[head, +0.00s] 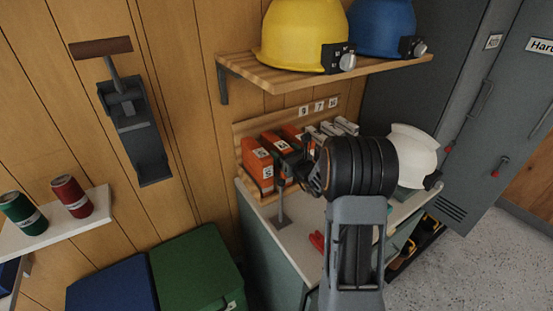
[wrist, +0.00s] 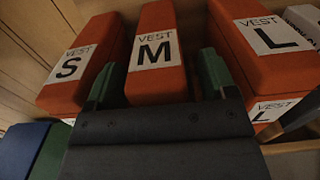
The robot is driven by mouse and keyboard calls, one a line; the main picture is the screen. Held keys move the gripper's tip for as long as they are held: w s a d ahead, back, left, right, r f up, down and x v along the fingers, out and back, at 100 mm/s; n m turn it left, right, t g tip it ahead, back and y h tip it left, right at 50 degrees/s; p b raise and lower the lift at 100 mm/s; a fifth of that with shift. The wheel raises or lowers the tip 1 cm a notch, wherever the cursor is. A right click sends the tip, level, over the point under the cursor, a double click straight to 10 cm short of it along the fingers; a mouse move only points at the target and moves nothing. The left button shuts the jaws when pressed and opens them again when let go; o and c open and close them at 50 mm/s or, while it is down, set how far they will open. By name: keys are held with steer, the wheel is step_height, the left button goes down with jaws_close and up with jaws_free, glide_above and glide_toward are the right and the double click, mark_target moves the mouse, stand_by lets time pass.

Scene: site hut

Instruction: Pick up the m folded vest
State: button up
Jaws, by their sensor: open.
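The M folded vest (wrist: 155,75) is an orange block with a white "VEST M" label, in the middle of the wrist view. The S vest (wrist: 70,68) stands to its left and the L vest (wrist: 268,38) to its right. In the head view the orange vests stand in a row on the cabinet top, with the S vest (head: 257,165) nearest. My gripper (wrist: 155,88) is open, with one green finger on each side of the M vest's lower part. I cannot tell whether the fingers touch it. My arm hides part of the row in the head view.
A wooden shelf (head: 235,64) with a yellow helmet (head: 300,35) and a blue helmet (head: 380,28) hangs above the row. A white helmet (head: 414,150) is right of my wrist. Grey lockers (head: 425,85) stand at the right.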

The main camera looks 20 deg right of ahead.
steer(key=shift+w+a, duration=0.15)
steer(key=shift+w, duration=0.4)
steer(key=shift+c, duration=0.2)
steer(key=c, duration=1.4)
